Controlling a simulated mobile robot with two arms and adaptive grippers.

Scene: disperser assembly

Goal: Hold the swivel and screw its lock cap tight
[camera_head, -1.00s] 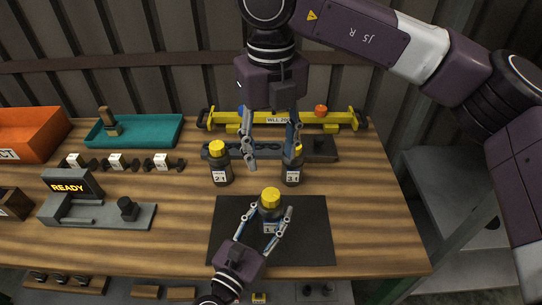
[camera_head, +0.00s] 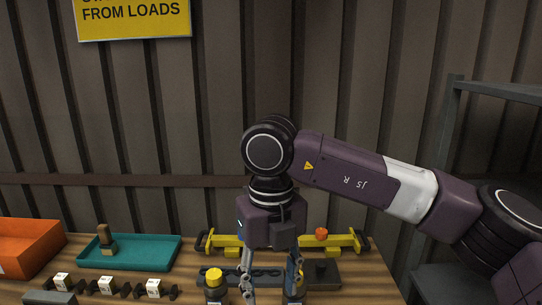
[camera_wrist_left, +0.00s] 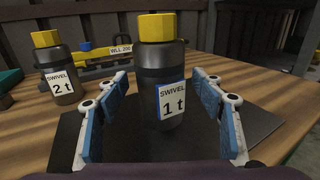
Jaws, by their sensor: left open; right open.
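The swivel marked 1 t (camera_wrist_left: 160,72), a dark bottle-shaped body, stands upright on a dark mat (camera_wrist_left: 265,128) in the left wrist view. Its yellow hexagonal lock cap (camera_wrist_left: 157,27) is on top. My left gripper (camera_wrist_left: 160,95) is open, with blue-padded fingers on both sides of the swivel; a gap shows at each side. My right gripper (camera_head: 271,278) is open in the head view, pointing down above the table with nothing seen between its fingers. The head view cuts off the 1 t swivel and left gripper.
The swivel marked 2 t (camera_wrist_left: 58,72) stands behind left; it also shows in the head view (camera_head: 215,285). Another swivel is partly hidden by the right gripper's finger. A yellow beam (camera_head: 330,241), teal tray (camera_head: 150,252) and orange bin (camera_head: 25,245) stand farther back.

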